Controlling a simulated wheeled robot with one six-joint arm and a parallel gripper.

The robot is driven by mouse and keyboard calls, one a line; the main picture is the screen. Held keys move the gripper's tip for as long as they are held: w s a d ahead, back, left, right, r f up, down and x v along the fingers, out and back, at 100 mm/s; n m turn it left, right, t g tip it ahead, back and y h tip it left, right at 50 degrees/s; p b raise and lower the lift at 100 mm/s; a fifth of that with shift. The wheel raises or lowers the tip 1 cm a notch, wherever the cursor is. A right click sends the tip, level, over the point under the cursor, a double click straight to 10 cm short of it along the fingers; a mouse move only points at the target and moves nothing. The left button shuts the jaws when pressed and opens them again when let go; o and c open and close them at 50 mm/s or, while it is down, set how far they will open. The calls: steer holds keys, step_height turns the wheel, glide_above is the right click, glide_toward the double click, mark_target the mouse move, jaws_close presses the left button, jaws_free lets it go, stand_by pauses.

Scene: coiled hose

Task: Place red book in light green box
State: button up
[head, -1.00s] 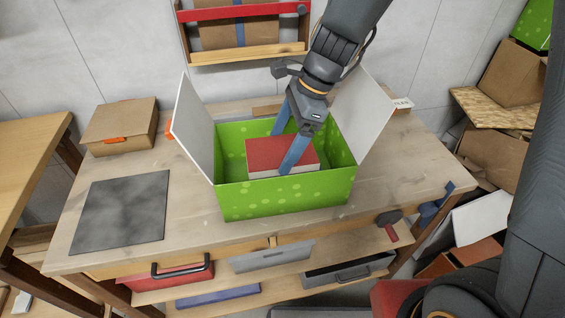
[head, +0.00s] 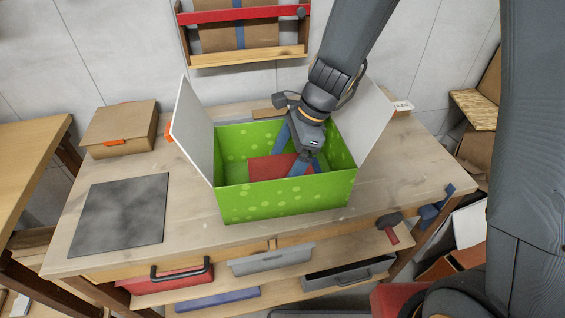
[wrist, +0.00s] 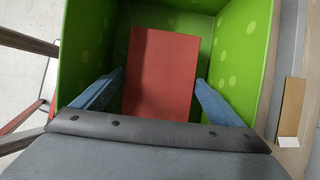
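The red book (head: 265,168) lies flat, cover up, inside the light green box (head: 285,201), low between its walls. The box has pale dots and stands open on the workbench, with white flaps raised at its left and right. My gripper (head: 290,158) reaches down into the box.
A dark grey square plate (head: 122,214) lies left on the workbench (head: 190,225), with a closed cardboard box (head: 119,128) behind it. A wall rack (head: 245,58) hangs behind. Drawers and bins (head: 270,259) sit below. A red-handled hammer (head: 390,227) is at the front right edge.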

steer(key=shift+o, duration=0.5)
steer(key=shift+w+r, duration=0.1)
steer(key=shift+r, duration=0.5)
steer(key=s+v, duration=0.1)
steer(key=v, duration=1)
steer(key=shift+w, duration=0.4)
steer(key=shift+d+r, duration=0.15)
steer(key=shift+r, duration=0.05)
